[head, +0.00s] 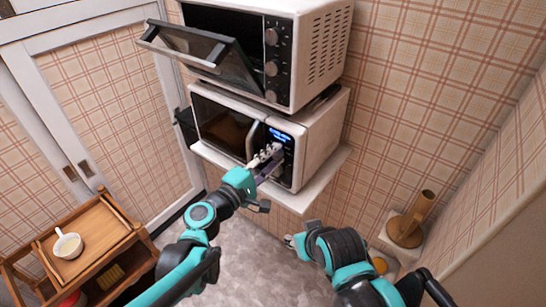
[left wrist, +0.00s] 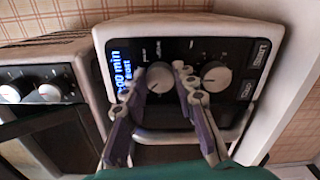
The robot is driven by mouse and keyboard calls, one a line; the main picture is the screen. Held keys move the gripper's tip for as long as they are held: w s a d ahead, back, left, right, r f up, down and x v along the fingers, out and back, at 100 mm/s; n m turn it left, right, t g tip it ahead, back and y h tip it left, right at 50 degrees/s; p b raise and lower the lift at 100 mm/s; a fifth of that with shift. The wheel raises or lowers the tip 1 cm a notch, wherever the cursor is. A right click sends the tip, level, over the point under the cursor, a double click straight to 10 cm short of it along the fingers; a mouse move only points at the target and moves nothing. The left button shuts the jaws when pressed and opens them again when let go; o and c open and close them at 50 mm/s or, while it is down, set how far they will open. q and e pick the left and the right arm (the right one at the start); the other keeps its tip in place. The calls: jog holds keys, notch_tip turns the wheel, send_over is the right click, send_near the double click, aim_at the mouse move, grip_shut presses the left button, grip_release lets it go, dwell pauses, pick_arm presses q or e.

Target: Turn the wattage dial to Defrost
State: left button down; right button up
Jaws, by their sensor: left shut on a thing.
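The white microwave (head: 318,135) stands on a wall shelf, below a toaster oven. Its dark control panel shows in the left wrist view, with a lit blue display (left wrist: 121,75) and two dials. My left gripper (head: 268,153) is at this panel. In the left wrist view its fingers (left wrist: 160,82) are shut around the dial nearer the display (left wrist: 159,76). The other dial (left wrist: 216,77) is free, beside the right finger. The dial labels are too small to read, and a finger covers part of the display. My right gripper (head: 292,241) hangs low, away from the microwave; its jaws are unclear.
The toaster oven (head: 310,50) above has its glass door (head: 205,55) hanging open. The shelf edge (head: 310,195) juts out below the microwave.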

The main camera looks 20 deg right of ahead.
pick_arm(q)
jog(key=c, duration=1.2)
grip_release()
jog(key=v, duration=1.2)
jog(key=shift+f, duration=0.1)
